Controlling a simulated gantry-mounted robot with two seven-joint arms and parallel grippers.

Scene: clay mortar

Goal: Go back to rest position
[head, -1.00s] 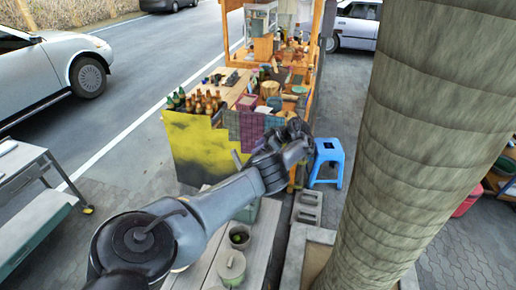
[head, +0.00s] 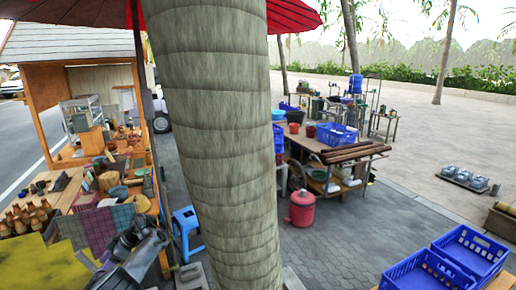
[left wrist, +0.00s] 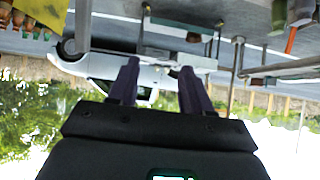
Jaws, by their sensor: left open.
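The left gripper (head: 97,264) is low at the left of the head view, in front of the food stall and its yellow and checked cloth. Its dark wrist parts hide some of the stall's front corner. The left wrist view shows its two dark fingers (left wrist: 160,84) standing apart, with nothing between them. That view is upside down, with a silver car (left wrist: 115,64) beyond the fingers. The right gripper is not in view.
A thick tree trunk (head: 218,130) stands in the middle. A blue stool (head: 187,230) is left of it. To the right are a red gas cylinder (head: 302,208), a cluttered table and blue crates (head: 425,272). Paving (head: 345,240) between them is clear.

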